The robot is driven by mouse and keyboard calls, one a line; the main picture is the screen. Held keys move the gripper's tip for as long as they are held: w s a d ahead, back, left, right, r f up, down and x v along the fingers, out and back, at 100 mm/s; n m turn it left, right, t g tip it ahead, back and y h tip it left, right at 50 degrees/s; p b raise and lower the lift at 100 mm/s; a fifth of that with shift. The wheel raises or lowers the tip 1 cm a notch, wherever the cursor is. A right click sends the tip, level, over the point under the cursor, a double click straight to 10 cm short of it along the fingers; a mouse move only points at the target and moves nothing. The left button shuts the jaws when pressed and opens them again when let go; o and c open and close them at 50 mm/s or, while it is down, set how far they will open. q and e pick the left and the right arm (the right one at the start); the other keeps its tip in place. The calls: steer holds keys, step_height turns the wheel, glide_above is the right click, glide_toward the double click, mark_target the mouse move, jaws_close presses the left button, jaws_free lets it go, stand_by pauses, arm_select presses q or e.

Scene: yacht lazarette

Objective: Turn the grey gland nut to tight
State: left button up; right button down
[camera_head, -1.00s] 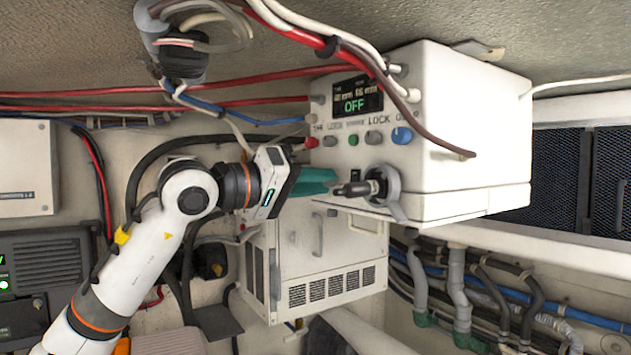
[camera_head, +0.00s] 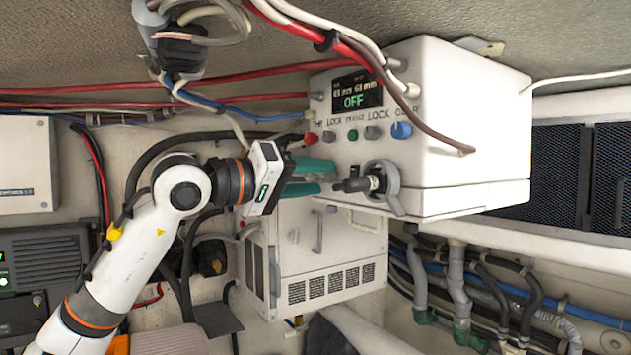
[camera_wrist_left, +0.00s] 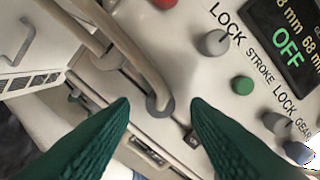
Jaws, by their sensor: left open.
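The grey gland nut (camera_wrist_left: 160,105) appears as a round grey collar low on the white box's panel, with a grey-brown cable running into it, in the left wrist view. In the head view I cannot make it out behind my fingers. My left gripper (camera_head: 320,177) is open in front of the panel's lower left. In the left wrist view its green fingertips (camera_wrist_left: 160,101) lie on either side of the nut in the picture, with gaps to it. I cannot tell their depth or whether they touch the panel. My right gripper is not in view.
The white box (camera_head: 465,130) has a display (camera_head: 357,90) reading OFF and a row of knobs. A black and grey fitting (camera_head: 382,186) sticks out right of my fingers. Cables hang above, and a vented cabinet (camera_head: 325,255) stands below.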

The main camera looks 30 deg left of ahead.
arm_select(q)
steer(key=b+v, duration=0.4)
steer(key=v, duration=0.7)
steer(key=shift+s, duration=0.1)
